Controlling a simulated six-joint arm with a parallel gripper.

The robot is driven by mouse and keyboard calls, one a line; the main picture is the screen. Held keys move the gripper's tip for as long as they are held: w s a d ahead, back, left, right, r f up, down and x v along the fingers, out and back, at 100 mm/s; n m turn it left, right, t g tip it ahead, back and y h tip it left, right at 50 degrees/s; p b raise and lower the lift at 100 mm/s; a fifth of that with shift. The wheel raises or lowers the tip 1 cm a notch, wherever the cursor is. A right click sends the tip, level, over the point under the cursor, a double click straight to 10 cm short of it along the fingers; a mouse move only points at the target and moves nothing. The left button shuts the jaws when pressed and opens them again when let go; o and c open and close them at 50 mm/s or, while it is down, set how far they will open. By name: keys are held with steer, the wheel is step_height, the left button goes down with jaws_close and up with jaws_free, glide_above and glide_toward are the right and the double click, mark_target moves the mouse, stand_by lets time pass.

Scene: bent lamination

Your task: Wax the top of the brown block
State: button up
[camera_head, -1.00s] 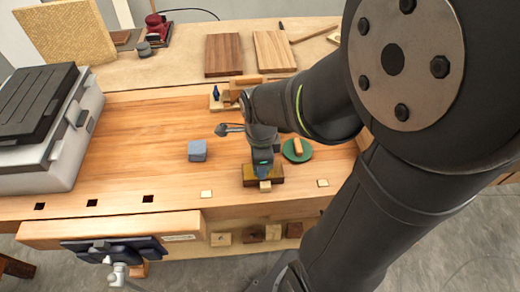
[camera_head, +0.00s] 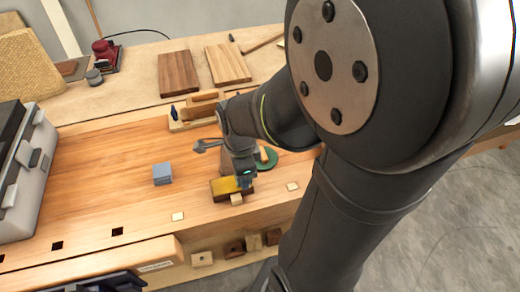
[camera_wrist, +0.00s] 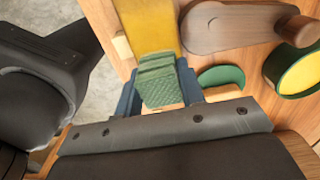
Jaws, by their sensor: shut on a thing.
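The brown block (camera_head: 217,195) lies on the bench near its front edge. Much of its top is glossy yellow, with brown sides below. In the wrist view the yellow top (camera_wrist: 149,25) runs up to my fingers. My gripper (camera_head: 246,179) is over the right end of the block. In the wrist view its blue fingers (camera_wrist: 158,88) are shut on a green textured pad (camera_wrist: 160,82). The pad appears to be at the block's top; its lower face and the surface beneath it are hidden.
A green disc (camera_head: 271,161) lies just behind the gripper. A yellow-and-green tin (camera_wrist: 299,76) shows in the wrist view. A blue-grey block (camera_head: 162,174) stands left. A wooden plane (camera_head: 196,115) and two boards (camera_head: 179,73) lie farther back. The bench's left middle is clear.

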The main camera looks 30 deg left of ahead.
steer(key=shift+s+a, duration=3.25)
steer(key=shift+a, duration=0.1)
steer(key=shift+w+d, duration=4.2)
steer(key=shift+d, duration=0.1)
step_height(320, 180, up, 8)
steer(key=shift+s, duration=0.1)
